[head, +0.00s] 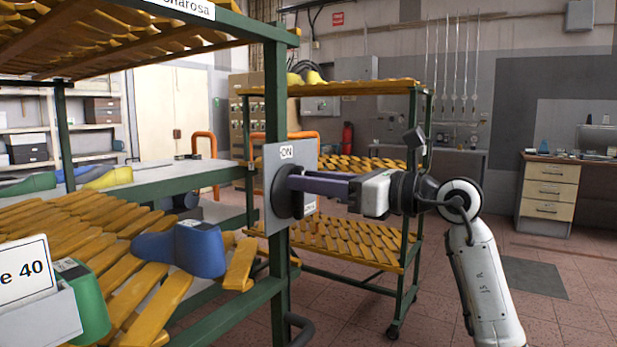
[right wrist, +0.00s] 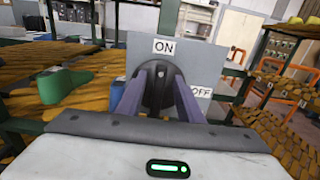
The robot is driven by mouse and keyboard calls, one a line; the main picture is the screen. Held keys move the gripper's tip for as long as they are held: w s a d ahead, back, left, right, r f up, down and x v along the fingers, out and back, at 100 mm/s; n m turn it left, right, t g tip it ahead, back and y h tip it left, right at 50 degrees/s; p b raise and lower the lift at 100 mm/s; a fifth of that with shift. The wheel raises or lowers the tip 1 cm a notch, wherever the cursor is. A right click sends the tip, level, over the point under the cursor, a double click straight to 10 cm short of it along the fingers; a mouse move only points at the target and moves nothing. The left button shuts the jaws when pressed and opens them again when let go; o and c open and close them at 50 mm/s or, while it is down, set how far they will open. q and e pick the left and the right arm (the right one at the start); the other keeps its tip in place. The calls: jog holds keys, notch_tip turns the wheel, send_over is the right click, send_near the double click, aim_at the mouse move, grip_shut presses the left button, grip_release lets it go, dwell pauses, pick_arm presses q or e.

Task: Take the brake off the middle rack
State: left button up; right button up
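The brake is a black round knob (head: 284,192) on a grey panel (head: 276,160) fixed to the green post of the near rack. An "ON" label (head: 287,152) is above the knob. In the right wrist view the knob (right wrist: 158,88) lies between my fingers, with "ON" above and "OFF" (right wrist: 201,92) to the lower right. My right gripper (head: 300,186) reaches in from the right, its purple fingers at the knob. My left gripper is out of view.
Another wheeled rack (head: 409,200) with yellow lasts stands behind my right gripper. A desk (head: 549,195) is at far right. The tiled floor at right is mostly open.

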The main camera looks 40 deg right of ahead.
jog(key=shift+w+a, duration=0.15)
jog(key=shift+w, duration=0.25)
grip_shut()
